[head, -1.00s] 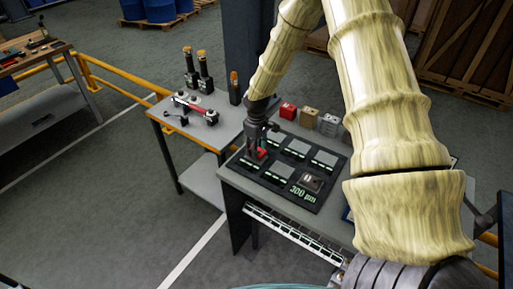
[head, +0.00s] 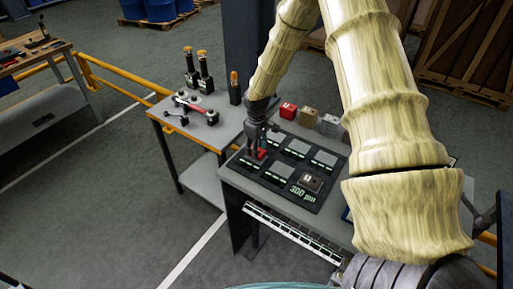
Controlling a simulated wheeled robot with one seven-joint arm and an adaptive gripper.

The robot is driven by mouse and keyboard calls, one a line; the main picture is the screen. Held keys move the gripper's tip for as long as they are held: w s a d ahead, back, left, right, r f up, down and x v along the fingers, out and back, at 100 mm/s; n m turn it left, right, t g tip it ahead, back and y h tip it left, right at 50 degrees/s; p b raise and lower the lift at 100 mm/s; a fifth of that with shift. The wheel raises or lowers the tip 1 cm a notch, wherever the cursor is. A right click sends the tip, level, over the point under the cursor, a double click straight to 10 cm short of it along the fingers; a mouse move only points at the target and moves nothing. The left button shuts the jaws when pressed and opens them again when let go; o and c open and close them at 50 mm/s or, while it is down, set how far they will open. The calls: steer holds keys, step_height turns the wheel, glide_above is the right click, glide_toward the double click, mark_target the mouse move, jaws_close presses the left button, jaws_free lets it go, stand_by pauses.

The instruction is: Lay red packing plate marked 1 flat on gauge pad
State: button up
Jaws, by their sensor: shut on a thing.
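My gripper (head: 257,146) is low over the left part of a dark board (head: 262,181) on the grey bench. It is shut on a small red piece, the red packing plate (head: 261,154), seen just at its fingertips. The mark on the plate is too small to read. Whether the plate touches the board, I cannot tell. The board has several grey pads with green lines. A squarish dark pad with a small brownish top, which looks like the gauge pad (head: 312,182), is at the board's front right, beside a green readout (head: 302,194).
A red block (head: 288,111), a tan block (head: 308,116) and a grey block (head: 329,124) stand along the bench's back. A side table (head: 192,128) at left holds a red-and-grey part and dark upright tools. My arm hides the bench's right side.

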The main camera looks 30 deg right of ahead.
steer(key=shift+f+b, duration=0.3)
steer(key=shift+f, duration=0.35)
steer(key=o, duration=1.4)
step_height(320, 180, up, 12)
step_height(320, 180, up, 6)
steer(key=p, duration=0.4)
steer(key=shift+p, duration=0.4)
